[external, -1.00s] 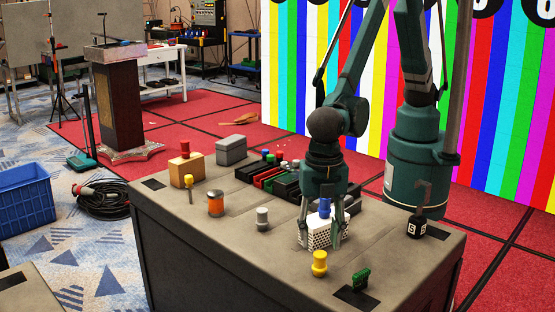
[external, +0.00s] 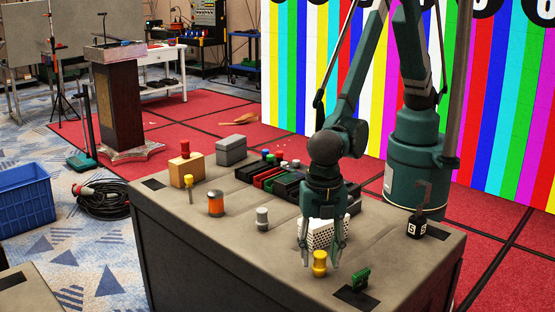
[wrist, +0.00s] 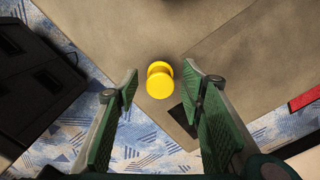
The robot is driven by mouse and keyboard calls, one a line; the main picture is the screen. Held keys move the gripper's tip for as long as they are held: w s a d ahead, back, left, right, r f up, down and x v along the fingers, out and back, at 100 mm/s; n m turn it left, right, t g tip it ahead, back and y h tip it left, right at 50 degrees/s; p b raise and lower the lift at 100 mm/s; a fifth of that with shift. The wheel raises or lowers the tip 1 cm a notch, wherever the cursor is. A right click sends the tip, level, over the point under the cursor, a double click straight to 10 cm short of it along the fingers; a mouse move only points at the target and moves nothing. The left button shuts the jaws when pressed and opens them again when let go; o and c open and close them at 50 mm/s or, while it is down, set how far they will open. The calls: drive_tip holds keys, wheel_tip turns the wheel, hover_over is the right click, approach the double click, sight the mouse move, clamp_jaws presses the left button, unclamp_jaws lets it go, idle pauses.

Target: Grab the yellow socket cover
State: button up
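The yellow socket cover (external: 319,262) is a spool-shaped piece standing on the table near its front edge. In the wrist view the yellow socket cover (wrist: 160,80) shows from above, just beyond the fingertips and centred between them. My gripper (external: 320,257) is open and empty, with its fingers pointing down and spread to either side of the cover. In the wrist view both green fingers of my gripper (wrist: 162,82) stand wide apart. Nothing lies between the finger pads. I cannot tell from the external view how far the fingertips are above the tabletop.
A white perforated box (external: 321,232) stands close behind the cover. A green connector (external: 360,277) lies to its right, near a dark patch. A black marked block (external: 415,226) stands farther right. A grey cylinder (external: 262,218) is on the left. The table front (external: 250,270) is clear.

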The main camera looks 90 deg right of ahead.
drive_tip(key=shift+f, duration=0.3)
drive_tip(key=shift+c, duration=0.2)
drive_tip(key=c, duration=0.8)
